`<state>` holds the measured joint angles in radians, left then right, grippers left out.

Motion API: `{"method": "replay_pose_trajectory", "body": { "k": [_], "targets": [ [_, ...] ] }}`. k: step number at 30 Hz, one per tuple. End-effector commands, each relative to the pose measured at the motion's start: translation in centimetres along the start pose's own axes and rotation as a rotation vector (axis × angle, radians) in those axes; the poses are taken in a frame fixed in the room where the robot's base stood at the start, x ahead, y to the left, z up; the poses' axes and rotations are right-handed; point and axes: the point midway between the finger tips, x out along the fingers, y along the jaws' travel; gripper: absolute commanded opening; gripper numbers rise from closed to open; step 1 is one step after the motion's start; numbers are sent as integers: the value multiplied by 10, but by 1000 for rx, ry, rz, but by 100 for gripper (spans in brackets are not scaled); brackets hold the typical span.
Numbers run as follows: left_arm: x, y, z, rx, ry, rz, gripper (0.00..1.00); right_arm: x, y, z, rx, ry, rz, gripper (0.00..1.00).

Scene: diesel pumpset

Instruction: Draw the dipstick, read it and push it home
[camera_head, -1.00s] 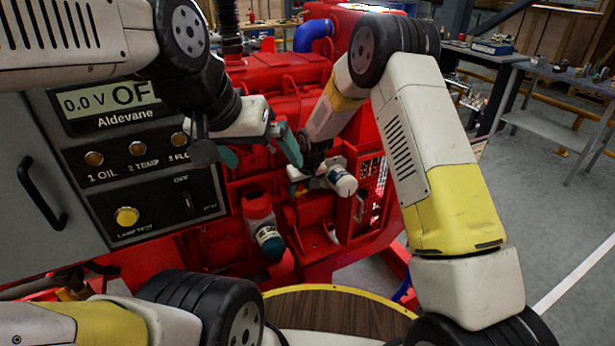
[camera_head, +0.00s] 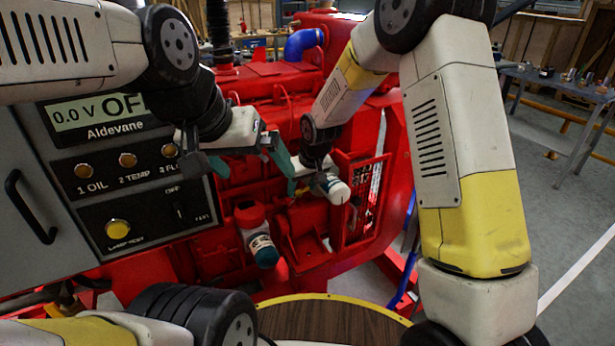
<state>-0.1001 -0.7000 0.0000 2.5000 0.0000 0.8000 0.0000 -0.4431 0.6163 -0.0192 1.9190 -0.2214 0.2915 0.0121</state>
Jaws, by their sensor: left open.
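The dipstick cannot be made out in the head view; it may be hidden behind my grippers or too small to tell. My left gripper (camera_head: 250,165) is open, with its teal fingers spread in front of the red engine (camera_head: 275,85). Nothing shows between them. My right arm reaches down from the upper right, and its gripper (camera_head: 308,186) is low against the engine, just right of the left gripper's right finger. Its fingers are small and partly hidden, so I cannot tell whether they hold anything. A white-ended cylinder (camera_head: 338,190) is close beside it.
A grey control panel (camera_head: 95,190) with a display reading "0.0 V OF", the rest hidden, stands at the left, close to my left arm. A red, white and teal cylinder (camera_head: 260,240) juts from the engine below my grippers. A workbench (camera_head: 560,90) stands back right, with clear floor before it.

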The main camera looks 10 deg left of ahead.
Motion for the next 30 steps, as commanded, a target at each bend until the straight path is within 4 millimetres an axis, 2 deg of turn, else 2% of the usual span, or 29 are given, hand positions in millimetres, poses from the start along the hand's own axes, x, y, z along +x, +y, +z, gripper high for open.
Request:
{"method": "replay_pose_trajectory", "body": {
  "k": [11,21,25,30],
  "targets": [
    [0,0,0,0,0,0,100,-5,0,-1,1,2,0,56],
    [0,0,0,0,0,0,100,-60,0,-1,2,3,0,56],
    [0,0,0,0,0,0,100,-73,0,0,1,1,0,56],
    [0,0,0,0,0,0,100,-78,0,0,0,-1,0,56]
  ]
}}
